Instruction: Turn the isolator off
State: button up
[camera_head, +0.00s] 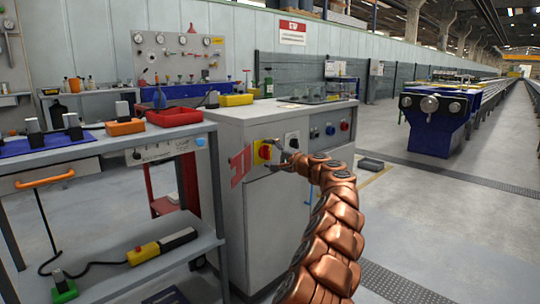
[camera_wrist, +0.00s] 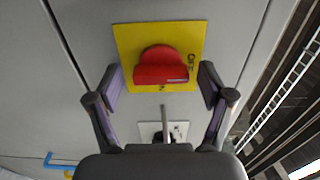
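The isolator is a red rotary knob (camera_wrist: 162,66) on a yellow plate (camera_wrist: 128,40) marked "OFF" on its right side in the wrist view. In the head view the red knob (camera_head: 265,152) sits on the front of a grey cabinet (camera_head: 230,133). My gripper (camera_wrist: 161,88) is open, with one finger on each side of the knob's lower part and visible gaps between. In the head view my gripper (camera_head: 282,158) is at the plate, partly hiding its right side. Whether the fingertips reach the knob's depth I cannot tell.
Beside the isolator is a white plate with a dark switch (camera_head: 291,140); it also shows below the knob in the wrist view (camera_wrist: 178,130). A workbench (camera_head: 110,150) with trays stands left. A blue hook (camera_wrist: 60,161) is at lower left.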

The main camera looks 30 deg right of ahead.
dwell(0.3)
jog(key=v, duration=0.3)
jog(key=shift+s+r, duration=0.1)
jog(key=shift+s, duration=0.1)
send_near(269, 153)
jog(key=shift+v, duration=1.25)
